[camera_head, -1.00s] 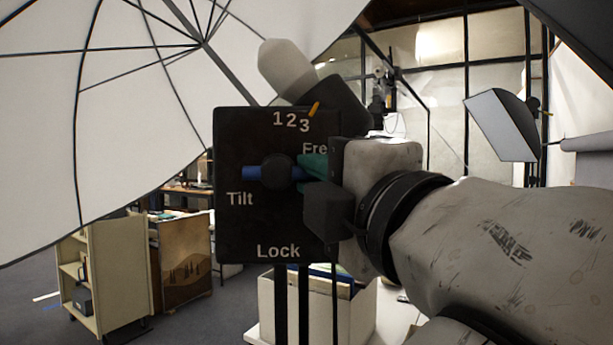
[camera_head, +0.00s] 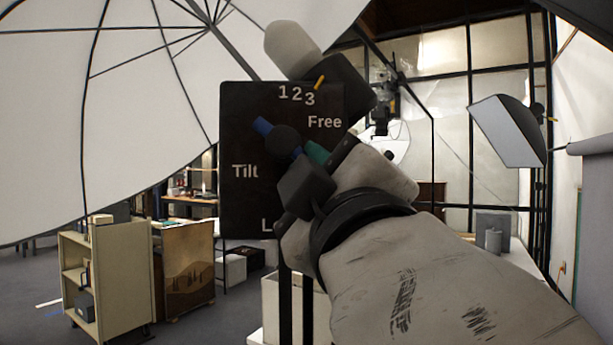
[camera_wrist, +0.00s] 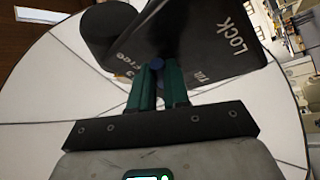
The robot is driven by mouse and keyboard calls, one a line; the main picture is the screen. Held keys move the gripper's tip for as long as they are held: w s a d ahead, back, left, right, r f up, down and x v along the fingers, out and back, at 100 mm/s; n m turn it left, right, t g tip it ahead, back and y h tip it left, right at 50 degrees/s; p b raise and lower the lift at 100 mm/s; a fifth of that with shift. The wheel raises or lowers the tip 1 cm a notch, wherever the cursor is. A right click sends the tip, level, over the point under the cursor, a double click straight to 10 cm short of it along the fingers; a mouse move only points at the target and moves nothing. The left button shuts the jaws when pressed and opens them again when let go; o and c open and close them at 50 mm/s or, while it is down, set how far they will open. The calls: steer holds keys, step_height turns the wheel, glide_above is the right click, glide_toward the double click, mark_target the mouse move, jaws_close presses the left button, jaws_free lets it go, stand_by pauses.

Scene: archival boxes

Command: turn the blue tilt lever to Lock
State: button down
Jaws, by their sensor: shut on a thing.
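The black panel (camera_head: 240,195) carries the words Free at upper right, Tilt at left and Lock at the bottom; only the L of Lock shows in the head view, as my wrist covers the rest. The blue tilt lever (camera_head: 263,126) has a round black hub and slants from upper left to lower right. My gripper (camera_head: 318,152) is shut on the lever's lower right end, between Free and Lock. In the wrist view the green fingers close around the blue lever (camera_wrist: 157,63).
A black block with a pale rounded knob (camera_head: 292,50) sits above the panel, close over my gripper. A white umbrella (camera_head: 130,110) spreads behind at left. A cream shelf cart (camera_head: 105,275) stands on the floor at left, and a softbox (camera_head: 508,130) hangs at right.

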steer(key=shift+a+f+m+h+b, duration=0.3)
steer(key=shift+a+m+h+b, duration=0.4)
steer(key=shift+m+h, duration=1.45)
steer(key=shift+a+f+m+h+b, duration=0.35)
steer(key=shift+m+h+b, duration=0.55)
steer(key=shift+m, duration=2.35)
steer(key=shift+a+f+m+h+b, duration=0.2)
steer(key=shift+a+m+h+b, duration=0.55)
steer(key=shift+m+h, duration=1.4)
steer(key=shift+m+y, duration=0.6)
steer(key=shift+m, duration=0.05)
steer(key=c, duration=1.1)
jaws_free()
steer(key=shift+r, duration=0.1)
steer(key=shift+s, duration=0.1)
